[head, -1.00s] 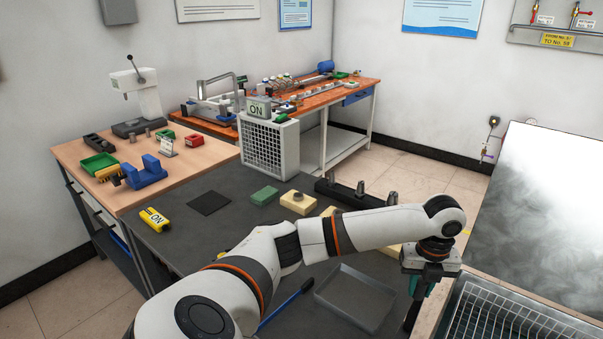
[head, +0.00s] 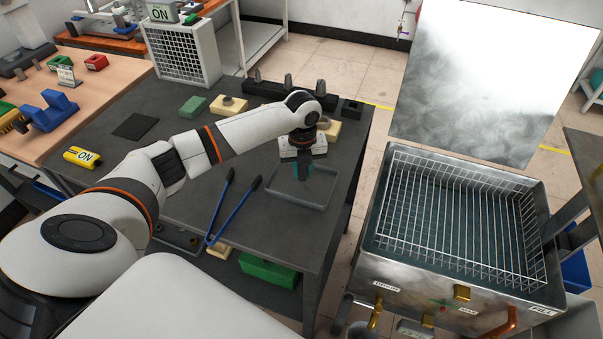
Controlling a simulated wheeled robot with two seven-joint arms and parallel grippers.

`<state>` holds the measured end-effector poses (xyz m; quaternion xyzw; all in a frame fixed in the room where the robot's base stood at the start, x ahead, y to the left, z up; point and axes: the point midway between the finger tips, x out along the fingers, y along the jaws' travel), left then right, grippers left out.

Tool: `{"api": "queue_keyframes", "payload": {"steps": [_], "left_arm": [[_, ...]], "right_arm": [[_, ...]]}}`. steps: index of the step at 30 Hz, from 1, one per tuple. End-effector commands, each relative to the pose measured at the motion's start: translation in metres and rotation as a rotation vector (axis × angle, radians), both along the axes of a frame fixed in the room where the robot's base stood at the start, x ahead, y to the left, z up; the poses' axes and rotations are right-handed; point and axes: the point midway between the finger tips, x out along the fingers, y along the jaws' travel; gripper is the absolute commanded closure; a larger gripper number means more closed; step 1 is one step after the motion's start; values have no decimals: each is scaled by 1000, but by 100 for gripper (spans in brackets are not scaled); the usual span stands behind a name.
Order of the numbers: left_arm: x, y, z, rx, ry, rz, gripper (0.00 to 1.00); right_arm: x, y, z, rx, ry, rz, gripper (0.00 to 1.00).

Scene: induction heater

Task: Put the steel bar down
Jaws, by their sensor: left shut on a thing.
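My left gripper (head: 302,172) is over the shallow grey tray (head: 268,200) on the dark table, pointing down. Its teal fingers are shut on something. That is probably the steel bar, but my gripper and wrist hide it and I cannot make out its shape. I cannot tell whether the held thing touches the tray. My right gripper is not in view.
Blue-handled tongs (head: 235,207) lie left of the tray. A black rack with posts (head: 262,88), a cream block (head: 229,107) and a green block (head: 193,107) stand behind my arm. A tank with a wire basket (head: 455,215) is at the right.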

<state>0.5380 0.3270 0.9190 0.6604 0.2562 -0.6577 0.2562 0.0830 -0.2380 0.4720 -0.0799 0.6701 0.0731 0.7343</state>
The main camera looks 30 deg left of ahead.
Motion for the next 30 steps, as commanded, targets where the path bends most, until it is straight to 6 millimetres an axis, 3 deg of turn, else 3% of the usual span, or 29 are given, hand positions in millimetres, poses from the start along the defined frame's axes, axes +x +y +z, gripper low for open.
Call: {"api": "queue_keyframes", "payload": {"steps": [5,16,17,20,30], "left_arm": [[-1,0,-24,0,3,1,100],[0,0,-30,-1,1,0,100],[0,0,-30,0,1,0,72],[-1,0,-30,0,1,0,56],[0,0,-27,-1,1,0,54]], "right_arm": [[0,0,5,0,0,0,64],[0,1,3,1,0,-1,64],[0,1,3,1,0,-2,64],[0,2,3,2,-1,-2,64],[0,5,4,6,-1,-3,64]]}}
